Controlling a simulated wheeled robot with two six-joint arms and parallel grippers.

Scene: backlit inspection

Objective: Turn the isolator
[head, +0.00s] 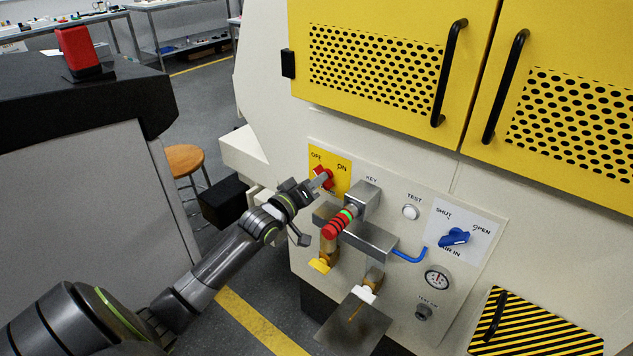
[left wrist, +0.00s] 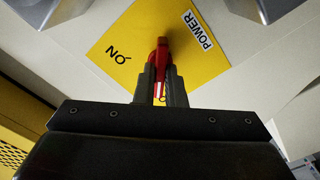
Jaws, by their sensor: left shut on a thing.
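The isolator is a red handle (head: 323,176) on a yellow plate (head: 343,183) marked OFF and ON, at the panel's upper left. My left gripper (head: 318,182) is shut on the red handle. In the left wrist view the gripper fingers (left wrist: 160,85) sit on both sides of the handle (left wrist: 161,55). A white mark on the handle points down between the fingers, towards a partly hidden letter O. My right gripper is not in view.
Right of the isolator are a metal key block with red and green rings (head: 340,222), a white TEST button (head: 411,212), a blue valve handle (head: 454,237) and a gauge (head: 437,279). Yellow doors (head: 470,75) with black handles are above. A stool (head: 185,160) stands at left.

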